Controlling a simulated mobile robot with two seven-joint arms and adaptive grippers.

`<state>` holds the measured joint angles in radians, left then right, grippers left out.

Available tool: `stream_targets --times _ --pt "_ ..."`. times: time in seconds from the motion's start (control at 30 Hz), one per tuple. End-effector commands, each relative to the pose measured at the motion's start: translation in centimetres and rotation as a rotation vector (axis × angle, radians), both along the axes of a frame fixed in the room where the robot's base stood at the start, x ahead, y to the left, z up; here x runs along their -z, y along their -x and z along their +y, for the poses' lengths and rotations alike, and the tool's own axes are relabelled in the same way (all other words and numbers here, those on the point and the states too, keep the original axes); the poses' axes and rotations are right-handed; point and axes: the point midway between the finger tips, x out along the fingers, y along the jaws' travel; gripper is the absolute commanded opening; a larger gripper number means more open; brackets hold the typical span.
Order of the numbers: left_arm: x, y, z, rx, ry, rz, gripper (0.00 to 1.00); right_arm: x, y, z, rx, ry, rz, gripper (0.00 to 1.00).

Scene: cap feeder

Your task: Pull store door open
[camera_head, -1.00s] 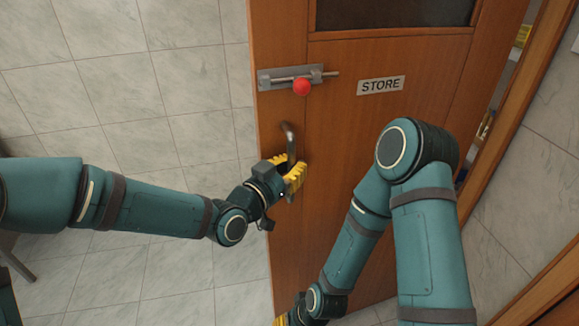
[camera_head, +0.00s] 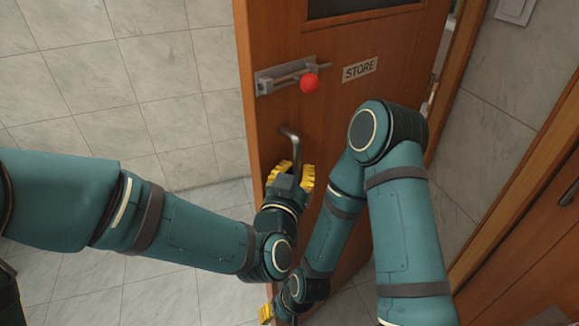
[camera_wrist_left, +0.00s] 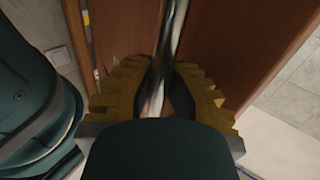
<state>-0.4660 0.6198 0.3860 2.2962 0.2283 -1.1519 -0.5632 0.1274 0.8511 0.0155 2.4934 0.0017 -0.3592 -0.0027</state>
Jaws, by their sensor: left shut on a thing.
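The brown wooden store door (camera_head: 350,107) stands ajar in the head view, with a gap along its right edge. It bears a STORE sign (camera_head: 360,70), and a metal bolt with a red knob (camera_head: 309,84) near its left edge. The curved metal door handle (camera_head: 290,145) is below the bolt. My left gripper (camera_head: 291,178) is shut around the handle with its yellow fingers; the left wrist view shows the metal bar (camera_wrist_left: 170,50) between the fingertips (camera_wrist_left: 160,92). My right gripper (camera_head: 266,313) shows only as a bit of yellow at the bottom, mostly hidden.
A tiled wall (camera_head: 100,70) is at left and pale floor tiles (camera_head: 75,285) lie below it. Another tiled wall (camera_head: 510,110) and a second wooden door (camera_head: 530,240) stand at right. My right arm crosses in front of the store door.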

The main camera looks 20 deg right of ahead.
Motion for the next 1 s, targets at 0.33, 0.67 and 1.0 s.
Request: stream_targets --times 0.33,0.67,1.0 --pt "0.27 0.41 -0.01 -0.026 -0.004 0.005 0.0 0.01 0.0 0.01 0.0 0.0 0.0 0.47" --pt "0.27 0.46 -0.08 -0.023 -0.003 0.005 0.48 0.01 0.0 0.0 0.0 0.0 0.0 0.47" --pt "0.11 0.58 -0.22 -0.019 -0.001 0.003 0.48 0.0 0.01 0.0 0.0 0.0 0.0 0.47"
